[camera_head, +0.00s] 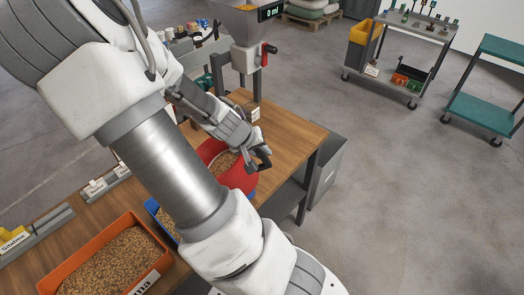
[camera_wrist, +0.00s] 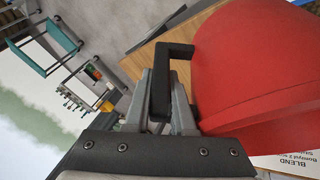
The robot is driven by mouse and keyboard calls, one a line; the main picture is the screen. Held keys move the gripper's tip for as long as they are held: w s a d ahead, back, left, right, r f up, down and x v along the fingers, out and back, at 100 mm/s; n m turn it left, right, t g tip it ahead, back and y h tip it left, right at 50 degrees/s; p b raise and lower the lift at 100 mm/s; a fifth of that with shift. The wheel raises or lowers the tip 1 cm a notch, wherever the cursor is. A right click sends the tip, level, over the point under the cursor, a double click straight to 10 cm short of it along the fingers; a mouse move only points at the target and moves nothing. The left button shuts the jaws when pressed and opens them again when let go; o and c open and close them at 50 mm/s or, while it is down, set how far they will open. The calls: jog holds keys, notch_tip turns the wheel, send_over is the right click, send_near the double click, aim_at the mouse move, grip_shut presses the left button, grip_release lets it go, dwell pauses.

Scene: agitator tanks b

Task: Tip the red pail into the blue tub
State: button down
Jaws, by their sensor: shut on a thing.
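The red pail (camera_head: 240,178) holds brown grain and shows beside my forearm in the head view. It fills the right side of the wrist view (camera_wrist: 262,65). My gripper (camera_head: 262,160) is shut on the pail's black handle (camera_wrist: 165,85), at the pail's side. The blue tub (camera_head: 152,206) is mostly hidden behind my arm; a strip of its wall and some grain show left of the arm. A small blue patch shows just below the pail. I cannot tell the pail's exact tilt or its height over the tub.
An orange bin (camera_head: 145,282) of grain stands at the wooden bench's (camera_head: 290,135) near left. A hopper with a red-handled valve (camera_head: 267,52) stands behind the pail. A grey cabinet (camera_head: 328,165) is right of the bench. Carts stand farther right, with open floor between.

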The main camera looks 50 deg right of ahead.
jog(key=shift+w+r+h+p, duration=0.1)
jog(key=shift+r+h+p, duration=0.2)
jog(key=shift+r+p, duration=0.25)
jog(key=shift+r, duration=0.15)
jog(key=shift+w+a+r+g+h+p, duration=0.15)
jog(key=shift+r+g+h+p, duration=0.25)
jog(key=shift+r+g+p, duration=0.2)
dwell(0.4)
jog(key=shift+w+a+r+n+g+h+p, duration=0.3)
jog(key=shift+r+h+p, duration=0.1)
jog(key=shift+r+p, duration=0.1)
dwell(0.5)
jog(key=shift+w+a+r+g+h, duration=0.2)
jog(key=shift+a+r+g+h, duration=0.1)
jog(key=shift+r+h, duration=0.15)
jog(key=shift+w, duration=0.1)
